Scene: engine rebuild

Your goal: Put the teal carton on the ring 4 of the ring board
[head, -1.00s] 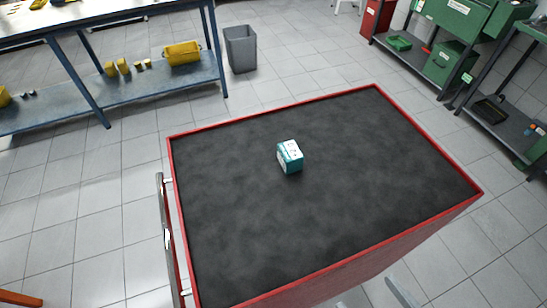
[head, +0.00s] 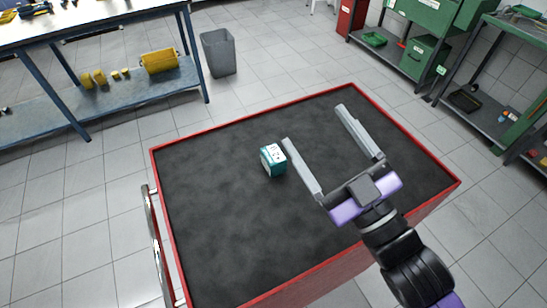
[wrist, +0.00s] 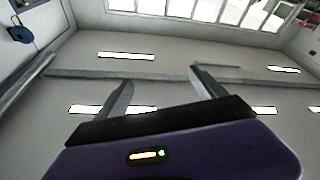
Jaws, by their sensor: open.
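The teal carton (head: 273,160), with a white printed top, sits on the black top of a red cart (head: 215,215), left of its middle. My gripper (head: 312,124) is in the head view, above the right part of the cart top. Its two long grey fingers are spread wide and empty. The carton is to the left of the left finger, apart from it. In the wrist view my gripper (wrist: 158,78) points up toward the ceiling lights and windows, with nothing between the fingers. No ring board shows in either view.
A blue workbench (head: 85,20) with yellow parts on its lower shelf stands at the back left. A grey bin (head: 218,53) stands beside it. Green shelving (head: 497,85) stands at the right. The rest of the cart top is bare.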

